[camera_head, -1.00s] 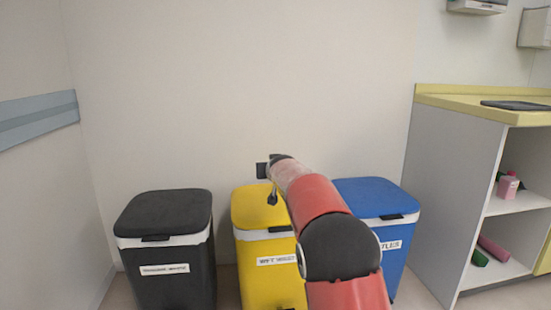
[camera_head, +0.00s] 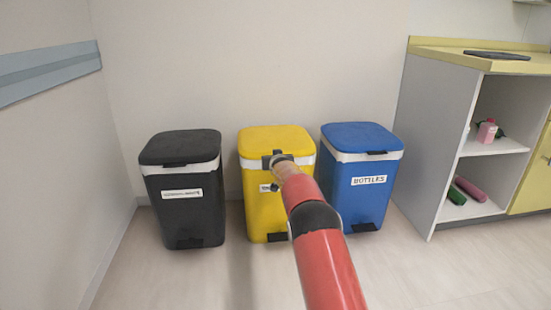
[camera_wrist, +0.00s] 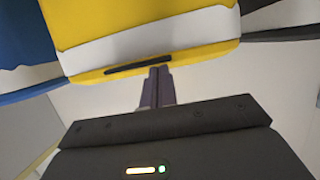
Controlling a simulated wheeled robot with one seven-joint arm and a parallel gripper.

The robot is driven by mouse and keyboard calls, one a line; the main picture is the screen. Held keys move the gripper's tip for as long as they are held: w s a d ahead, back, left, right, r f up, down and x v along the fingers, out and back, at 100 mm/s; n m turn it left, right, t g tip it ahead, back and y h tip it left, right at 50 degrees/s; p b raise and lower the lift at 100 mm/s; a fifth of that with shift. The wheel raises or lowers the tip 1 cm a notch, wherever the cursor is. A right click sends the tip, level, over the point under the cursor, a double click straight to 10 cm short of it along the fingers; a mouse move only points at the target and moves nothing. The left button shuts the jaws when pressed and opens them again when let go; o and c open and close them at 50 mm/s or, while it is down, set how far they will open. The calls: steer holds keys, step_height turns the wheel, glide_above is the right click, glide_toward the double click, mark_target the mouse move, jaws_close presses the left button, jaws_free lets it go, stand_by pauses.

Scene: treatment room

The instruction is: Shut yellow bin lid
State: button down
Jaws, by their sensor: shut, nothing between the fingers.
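The yellow bin (camera_head: 262,205) stands between a black bin and a blue bin. Its yellow lid (camera_head: 277,138) lies flat on the white rim, closed as far as I can see. My gripper (camera_head: 275,157) is in front of the bin's upper front, near the lid's front edge, and my arm hides part of the label. In the wrist view my gripper (camera_wrist: 160,75) is shut and empty, with its fingertips close to the dark handle slot (camera_wrist: 138,65) on the yellow bin's front. I cannot tell whether they touch it.
The black bin (camera_head: 182,205) is at the left and the blue bin (camera_head: 360,195) at the right, both with lids down. A shelf unit (camera_head: 430,150) stands further right. The floor (camera_head: 170,285) in front is clear.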

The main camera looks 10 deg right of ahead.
steer(key=shift+s+f+g, duration=0.15)
steer(key=shift+f+g, duration=0.25)
steer(key=shift+f, duration=1.4)
step_height(320, 180, up, 7)
steer(key=s+f, duration=0.6)
steer(key=s, duration=0.1)
steer(key=s+d+r+g+p, duration=0.1)
steer(key=s+r+g+p, duration=0.15)
steer(key=s+r, duration=0.9)
steer(key=s+d+r+g+p, duration=0.1)
steer(key=s+r+p, duration=0.2)
steer(key=s+r, duration=0.85)
steer(key=s+f+g+p, duration=0.2)
steer(key=s+g+p, duration=0.2)
steer(key=s, duration=3)
steer(key=shift+s+d+f+p, duration=0.15)
steer(key=shift+s+f+p, duration=0.25)
steer(key=shift+p, duration=0.45)
steer(key=shift+g, duration=0.25)
